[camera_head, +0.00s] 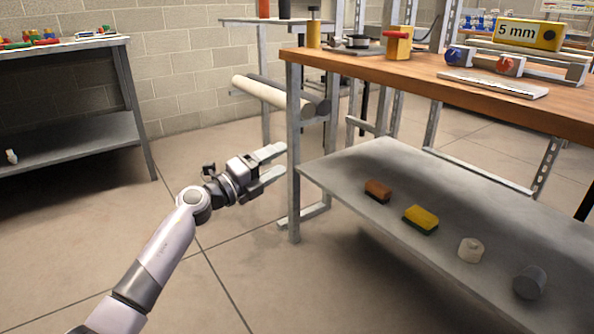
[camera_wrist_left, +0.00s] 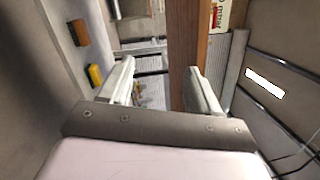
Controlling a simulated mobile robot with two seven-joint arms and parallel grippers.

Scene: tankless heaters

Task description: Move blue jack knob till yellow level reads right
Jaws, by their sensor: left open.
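The yellow level (camera_head: 530,34), marked "5 mm", sits at the back right of the wooden workbench, on a grey rail. The blue knob (camera_head: 453,55) is at the left end of the grey fixture below it, and a red knob (camera_head: 510,65) is to its right. Whether the level is tilted is hard to judge. My left gripper (camera_head: 281,160) is open and empty, in front of the bench's left leg, well below and left of the blue knob. In the left wrist view its fingers (camera_wrist_left: 160,82) stand apart, with the bench's wooden edge behind them. My right gripper is not in view.
The wooden bench top (camera_head: 420,80) overhangs a lower grey shelf (camera_head: 340,172) with a brown block (camera_head: 378,190), a yellow sponge (camera_head: 421,219) and rolls. A white pipe (camera_head: 258,92) juts out near the bench leg (camera_head: 293,150). Floor on the left is clear.

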